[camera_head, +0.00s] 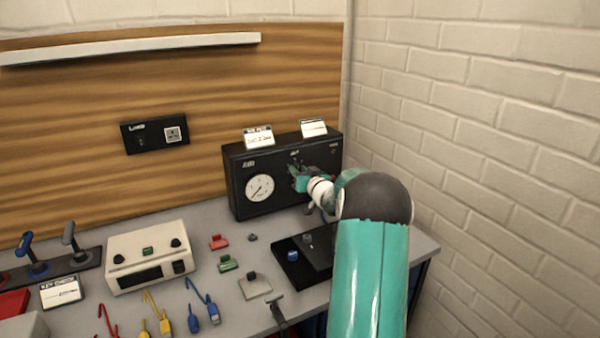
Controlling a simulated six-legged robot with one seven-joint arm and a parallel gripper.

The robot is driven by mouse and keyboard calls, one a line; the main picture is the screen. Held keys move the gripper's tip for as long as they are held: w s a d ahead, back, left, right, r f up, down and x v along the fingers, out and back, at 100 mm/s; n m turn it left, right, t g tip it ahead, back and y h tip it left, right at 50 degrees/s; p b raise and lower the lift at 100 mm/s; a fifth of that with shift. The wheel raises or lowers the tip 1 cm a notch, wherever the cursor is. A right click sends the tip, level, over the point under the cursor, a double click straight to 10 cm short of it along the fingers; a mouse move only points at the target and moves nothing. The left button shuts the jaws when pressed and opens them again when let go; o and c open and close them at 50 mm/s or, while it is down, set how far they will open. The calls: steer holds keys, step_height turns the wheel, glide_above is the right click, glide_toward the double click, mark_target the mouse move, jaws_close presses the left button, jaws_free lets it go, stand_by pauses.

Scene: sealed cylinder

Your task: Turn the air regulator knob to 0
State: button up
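A black regulator box (235,170) stands at the back right of the grey bench, against the wooden panel. A round white gauge (259,188) with a dark needle is on the left of its front face. My gripper (300,178) is at the right part of that face, just under small white markings. My teal arm reaches to it from the lower right. The regulator knob is not clearly visible; my gripper covers that area. I cannot tell whether the fingers are open, shut or touching the knob.
Two white cards (258,137) stand on top of the box. A black tray (288,268) lies in front of the box. A brick wall (480,150) is close on the right.

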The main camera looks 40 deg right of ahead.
steer(key=shift+c, duration=1.2)
steer(key=shift+n, duration=0.4)
steer(key=n, duration=2.3)
steer(key=shift+a+f, duration=0.1)
steer(key=shift+f, duration=0.05)
steer(key=o, duration=1)
steer(key=shift+c, duration=0.2)
